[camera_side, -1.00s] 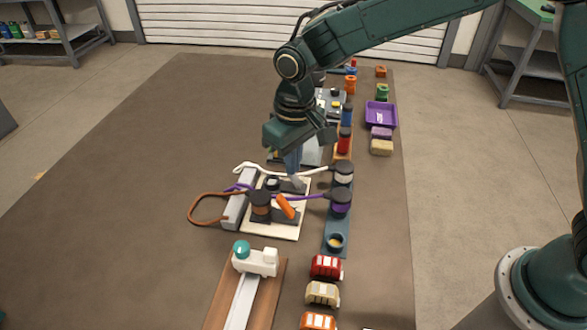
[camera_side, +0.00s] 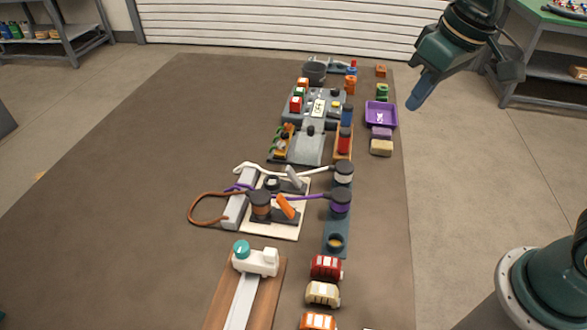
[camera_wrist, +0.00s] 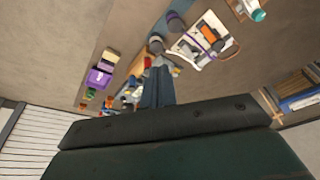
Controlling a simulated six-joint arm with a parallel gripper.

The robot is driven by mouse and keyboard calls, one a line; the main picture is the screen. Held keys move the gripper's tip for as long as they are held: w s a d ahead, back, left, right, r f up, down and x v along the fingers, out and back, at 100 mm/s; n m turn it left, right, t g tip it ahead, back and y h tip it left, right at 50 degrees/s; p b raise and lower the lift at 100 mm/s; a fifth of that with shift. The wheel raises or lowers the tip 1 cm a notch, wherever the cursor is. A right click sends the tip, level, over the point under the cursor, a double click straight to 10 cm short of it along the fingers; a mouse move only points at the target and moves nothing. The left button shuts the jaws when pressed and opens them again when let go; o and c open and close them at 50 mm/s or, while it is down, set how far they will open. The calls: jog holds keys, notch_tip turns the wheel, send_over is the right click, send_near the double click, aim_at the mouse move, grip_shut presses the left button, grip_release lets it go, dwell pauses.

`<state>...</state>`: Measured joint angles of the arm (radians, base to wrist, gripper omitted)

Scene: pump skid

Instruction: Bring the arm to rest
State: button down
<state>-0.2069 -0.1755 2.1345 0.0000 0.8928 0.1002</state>
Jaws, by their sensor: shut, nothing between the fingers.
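My gripper (camera_side: 418,98) is in the upper right of the side view, raised past the right edge of the brown work surface (camera_side: 130,150). Its blue fingers are together with nothing between them. In the wrist view the shut fingers (camera_wrist: 157,88) point out over the table, and a dark part of my own wrist fills the lower half. Much of my arm is outside the side view; my base is at the lower right.
A pump board (camera_side: 290,228) with hoses lies mid-table. A grey skid (camera_side: 308,148) stands behind it. A purple tray (camera_side: 380,115) and several blocks line the right edge. A white toy-like piece (camera_side: 262,262) sits on a wooden rail at the front. The table's left side is bare.

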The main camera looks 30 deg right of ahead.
jog(key=s+d+t, duration=0.1)
jog(key=s+d, duration=0.2)
jog(key=s, duration=0.4)
jog(key=s+d+m+t, duration=0.1)
jog(key=s+d, duration=0.2)
jog(key=s, duration=0.3)
jog(key=shift+s+d+h, duration=0.3)
jog(key=shift+s+h, duration=0.1)
